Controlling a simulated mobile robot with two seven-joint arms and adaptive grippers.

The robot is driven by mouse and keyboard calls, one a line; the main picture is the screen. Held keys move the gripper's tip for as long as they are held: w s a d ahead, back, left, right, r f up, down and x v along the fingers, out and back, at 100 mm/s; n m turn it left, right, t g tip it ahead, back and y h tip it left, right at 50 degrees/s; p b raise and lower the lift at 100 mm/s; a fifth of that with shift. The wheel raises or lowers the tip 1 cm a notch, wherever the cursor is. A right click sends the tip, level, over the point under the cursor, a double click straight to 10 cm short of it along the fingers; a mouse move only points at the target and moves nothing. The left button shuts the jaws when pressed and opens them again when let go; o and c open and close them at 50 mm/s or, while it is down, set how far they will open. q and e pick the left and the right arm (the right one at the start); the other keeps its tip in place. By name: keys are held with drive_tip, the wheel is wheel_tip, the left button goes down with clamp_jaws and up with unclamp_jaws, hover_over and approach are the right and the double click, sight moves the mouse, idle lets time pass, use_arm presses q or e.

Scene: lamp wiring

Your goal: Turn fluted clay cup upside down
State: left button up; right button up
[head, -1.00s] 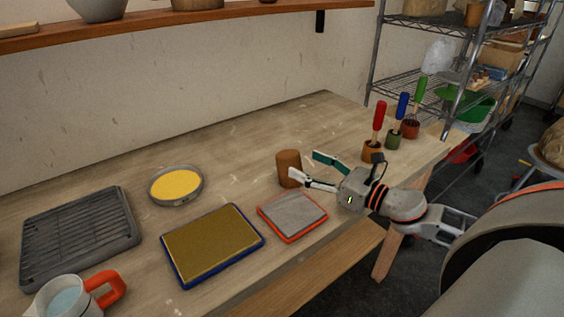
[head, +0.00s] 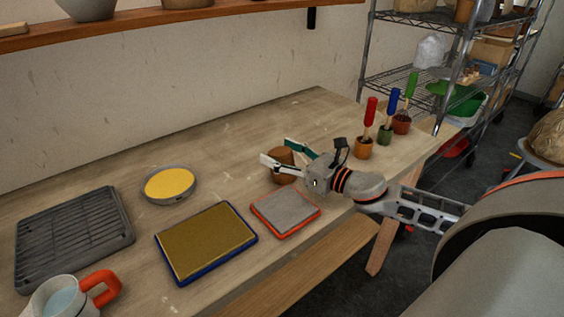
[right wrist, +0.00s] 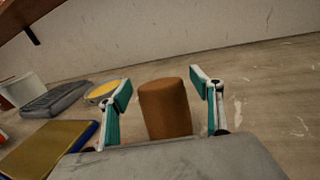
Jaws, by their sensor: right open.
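The brown clay cup (head: 283,174) stands on the table behind the grey board with the red-orange edge. Its fluting is too fine to make out, and I cannot tell whether its upper end is a mouth or a base. My right gripper (head: 279,151) is open, with its fingers reaching to either side of the cup. In the right wrist view the cup (right wrist: 165,110) stands between the two open fingers of the gripper (right wrist: 160,89), with a gap visible on each side. My left gripper is not in view.
A grey board (head: 285,211) and a mustard board with a blue rim (head: 206,243) lie in front. A yellow-filled dish (head: 168,184), a dark ribbed tray (head: 72,238) and a jug (head: 60,298) are left. Several handled tools in small pots (head: 364,148) stand right.

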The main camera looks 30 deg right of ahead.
drive_tip(key=c, duration=1.4)
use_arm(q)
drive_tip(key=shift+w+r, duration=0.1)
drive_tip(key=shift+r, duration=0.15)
use_arm(e)
drive_tip(key=shift+c, duration=0.7)
drive_tip(key=shift+r, duration=0.1)
use_arm(q)
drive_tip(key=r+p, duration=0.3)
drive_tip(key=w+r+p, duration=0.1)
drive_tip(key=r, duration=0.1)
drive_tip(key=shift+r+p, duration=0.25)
drive_tip(key=shift+p, duration=0.05)
use_arm(e)
wheel_tip(320, 180, up, 20)
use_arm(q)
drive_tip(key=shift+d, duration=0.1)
